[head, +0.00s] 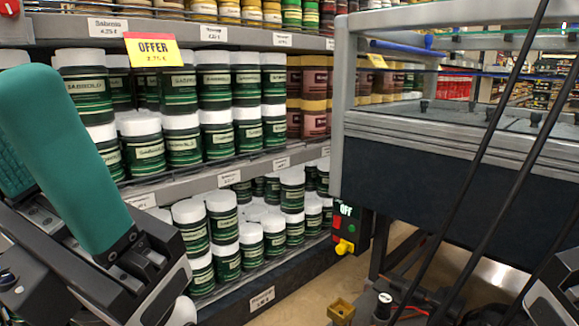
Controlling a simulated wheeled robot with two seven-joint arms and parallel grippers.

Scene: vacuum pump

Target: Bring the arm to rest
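The vacuum pump's control box (348,229) hangs on the lower left of a dark checkout-like counter (450,160). It reads OFF, with a yellow knob and red and green buttons. My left gripper (40,135) fills the left edge, close to the camera and in front of the shelves. One smooth teal finger leans up and left; part of a second, ribbed teal finger shows beside it, with a gap between their dark bases. Nothing shows between them.
Shelves of green jars with white lids (180,140) fill the left and middle. A yellow OFFER sign (152,50) hangs from the upper shelf. A small brass-coloured block (341,309) shows at the bottom. Dark cables cross the right side. A strip of floor (310,285) is clear.

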